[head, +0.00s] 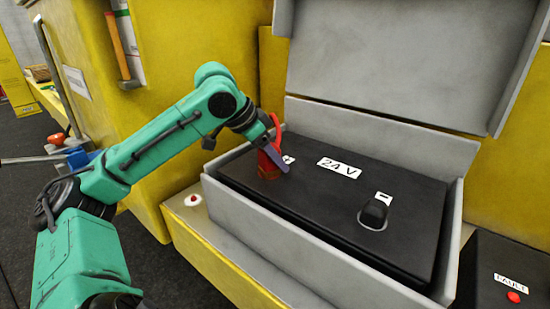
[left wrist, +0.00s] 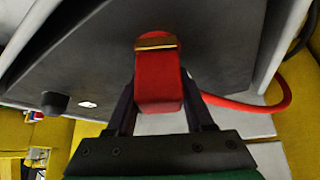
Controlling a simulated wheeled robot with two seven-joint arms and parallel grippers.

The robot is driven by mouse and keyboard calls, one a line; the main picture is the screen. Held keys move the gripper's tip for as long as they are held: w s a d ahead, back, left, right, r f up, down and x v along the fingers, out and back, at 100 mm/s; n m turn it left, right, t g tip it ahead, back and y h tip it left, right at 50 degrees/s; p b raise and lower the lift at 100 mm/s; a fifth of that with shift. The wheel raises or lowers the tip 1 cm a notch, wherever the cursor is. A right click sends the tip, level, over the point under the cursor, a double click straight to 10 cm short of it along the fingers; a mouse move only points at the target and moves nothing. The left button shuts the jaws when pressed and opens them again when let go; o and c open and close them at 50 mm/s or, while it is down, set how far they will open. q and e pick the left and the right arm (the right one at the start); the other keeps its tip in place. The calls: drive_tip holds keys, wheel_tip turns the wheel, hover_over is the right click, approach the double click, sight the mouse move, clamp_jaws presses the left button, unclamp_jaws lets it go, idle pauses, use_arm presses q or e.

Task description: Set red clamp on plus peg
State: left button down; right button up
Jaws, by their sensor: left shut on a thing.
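The red clamp (head: 268,163) is at the left end of the black 24 V battery (head: 300,195), beside the plus label (head: 288,160). My left gripper (head: 277,157) is shut on it. In the left wrist view the red clamp (left wrist: 158,85) sits between the two dark fingers, with a brass-coloured band (left wrist: 157,43) at its far end close to the battery top. A red cable (left wrist: 255,108) runs off from it. The plus peg is hidden by the clamp and gripper; I cannot tell whether the clamp is seated on it. My right gripper is not in view.
The grey battery box (head: 250,235) surrounds the battery with raised walls, and its lid (head: 390,60) stands open behind. A black minus peg (head: 374,212) is on the battery's right part. A black box with a fault label (head: 510,283) is at the lower right.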

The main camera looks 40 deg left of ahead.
use_arm(q)
drive_tip(key=shift+c, duration=1)
unclamp_jaws()
drive_tip(key=p+v, duration=0.2)
drive_tip(key=v, duration=1.2)
drive_tip(key=shift+s+r, duration=0.2)
drive_tip(key=shift+a, duration=0.1)
